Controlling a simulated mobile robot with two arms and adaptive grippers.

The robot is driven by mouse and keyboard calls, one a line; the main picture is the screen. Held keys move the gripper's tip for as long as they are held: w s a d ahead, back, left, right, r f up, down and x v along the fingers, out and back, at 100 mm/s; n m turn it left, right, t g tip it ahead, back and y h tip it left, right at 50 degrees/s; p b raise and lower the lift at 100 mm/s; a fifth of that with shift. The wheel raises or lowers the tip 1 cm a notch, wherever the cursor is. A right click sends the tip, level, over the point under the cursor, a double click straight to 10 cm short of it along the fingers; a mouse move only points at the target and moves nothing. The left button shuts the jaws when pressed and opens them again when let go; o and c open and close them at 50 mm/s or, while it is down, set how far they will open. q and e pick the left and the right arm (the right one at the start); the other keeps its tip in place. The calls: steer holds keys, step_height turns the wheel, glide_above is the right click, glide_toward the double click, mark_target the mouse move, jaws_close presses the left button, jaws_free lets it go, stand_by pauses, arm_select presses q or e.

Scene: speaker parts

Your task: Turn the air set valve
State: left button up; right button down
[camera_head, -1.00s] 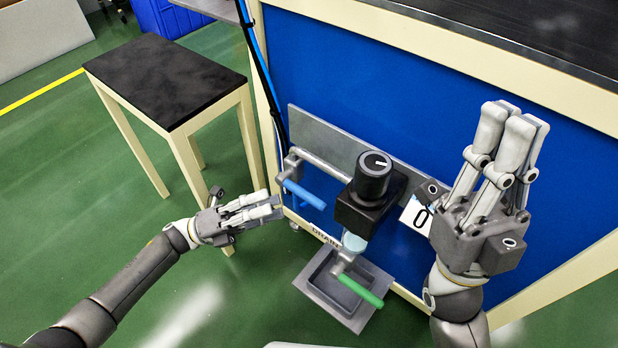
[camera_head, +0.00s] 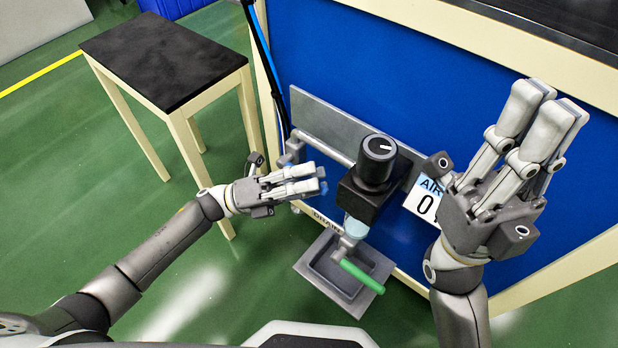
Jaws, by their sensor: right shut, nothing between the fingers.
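The air set (camera_head: 368,185) is a black block with a round black knob on top, fixed to a grey plate (camera_head: 325,125) on the blue panel. The knob has a white mark. A pipe runs left from it to a valve with a blue handle (camera_head: 324,187), now mostly hidden behind my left gripper. My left gripper (camera_head: 322,178) lies at this handle, left of the black block; I cannot tell whether it touches the handle. A green handle (camera_head: 361,275) sits below the block. My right gripper (camera_head: 556,102) is shut and empty, raised right of the block.
A white sign (camera_head: 424,198) reading AIR and 0 hangs right of the block. A grey drain tray (camera_head: 313,274) lies below. A small black-topped table (camera_head: 165,60) stands at left. Blue and black hoses (camera_head: 266,75) run down the bench's left edge.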

arm_select(q)
steer(key=shift+d, duration=0.1)
jaws_close()
stand_by(0.3)
steer(key=shift+r+n+t+h+b, duration=0.4)
steer(key=shift+n+t+h, duration=0.3)
steer(key=shift+n, duration=0.3)
steer(key=shift+r+n+t+h, duration=0.35)
steer(key=shift+n+t, duration=0.35)
steer(key=shift+n, duration=0.2)
steer(key=n+t, duration=0.1)
steer(key=r+n+t, duration=0.1)
steer(key=n+t, duration=0.1)
steer(key=n, duration=0.1)
steer(key=shift+w+a+r+t+h, duration=0.25)
steer(key=shift+a+r+t, duration=0.05)
steer(key=shift+a+t, duration=0.1)
jaws_free()
